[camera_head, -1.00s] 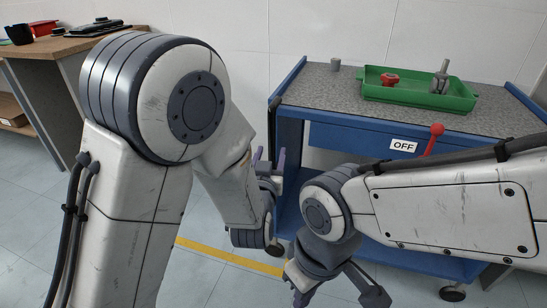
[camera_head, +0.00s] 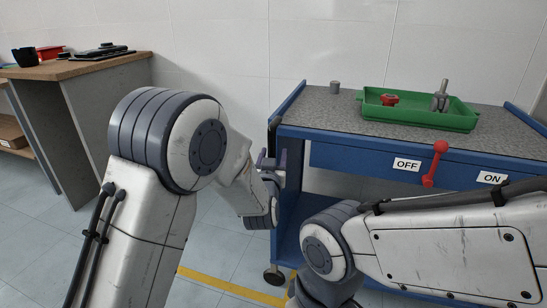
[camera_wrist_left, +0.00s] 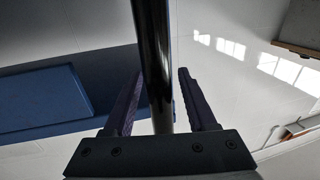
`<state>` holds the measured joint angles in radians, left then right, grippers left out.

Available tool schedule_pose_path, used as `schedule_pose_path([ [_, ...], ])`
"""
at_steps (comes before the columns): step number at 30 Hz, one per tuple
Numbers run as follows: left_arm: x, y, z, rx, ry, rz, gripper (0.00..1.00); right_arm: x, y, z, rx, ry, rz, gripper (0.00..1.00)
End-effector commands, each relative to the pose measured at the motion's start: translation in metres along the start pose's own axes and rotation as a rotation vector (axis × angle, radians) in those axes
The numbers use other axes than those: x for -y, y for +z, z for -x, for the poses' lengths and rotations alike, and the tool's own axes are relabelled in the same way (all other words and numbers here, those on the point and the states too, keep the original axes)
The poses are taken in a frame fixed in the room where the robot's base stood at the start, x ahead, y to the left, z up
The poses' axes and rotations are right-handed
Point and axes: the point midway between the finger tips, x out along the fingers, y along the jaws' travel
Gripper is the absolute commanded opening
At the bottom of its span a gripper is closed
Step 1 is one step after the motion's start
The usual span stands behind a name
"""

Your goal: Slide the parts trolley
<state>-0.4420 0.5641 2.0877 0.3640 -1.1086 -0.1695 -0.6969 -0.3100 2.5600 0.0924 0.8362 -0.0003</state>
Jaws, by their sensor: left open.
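The parts trolley (camera_head: 345,139) is blue with a grey speckled top and stands at the right in the head view. Its front has an OFF label (camera_head: 407,164), an ON label (camera_head: 491,178) and a red lever (camera_head: 434,163) between them, nearer OFF. My left gripper (camera_head: 271,160) is at the trolley's left end. In the left wrist view my left gripper (camera_wrist_left: 158,98) is open, with a dark bar (camera_wrist_left: 152,50) running between its fingers; I cannot tell whether they touch it.
A wooden-topped bench (camera_head: 75,68) stands at the left. A yellow line (camera_head: 225,286) crosses the floor. A white wall is behind.

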Motion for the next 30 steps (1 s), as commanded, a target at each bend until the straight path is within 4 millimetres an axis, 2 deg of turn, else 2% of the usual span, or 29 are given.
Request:
schedule_pose_path([
  [5, 0.0, -0.0001, -0.0001, 0.0, 0.0, 0.0, 0.57, 0.0, 0.0, 0.0002, 0.0, 0.0, 0.0, 0.0],
  [6, 0.0, -0.0001, 0.0, 0.0, 0.0, 0.0, 0.49, 0.0, 0.0, 0.0002, 0.0, 0.0, 0.0, 0.0],
  [10, -0.0002, -0.0001, 0.0001, 0.0, 0.001, 0.0, 0.0, 0.0, 0.0, 0.0002, 0.0, 0.0, 0.0, 0.0],
  [30, -0.0008, -0.0014, -0.0007, -0.003, 0.002, 0.0, 0.0, 0.0, 0.0, 0.0001, 0.0, 0.0, 0.0, 0.0],
])
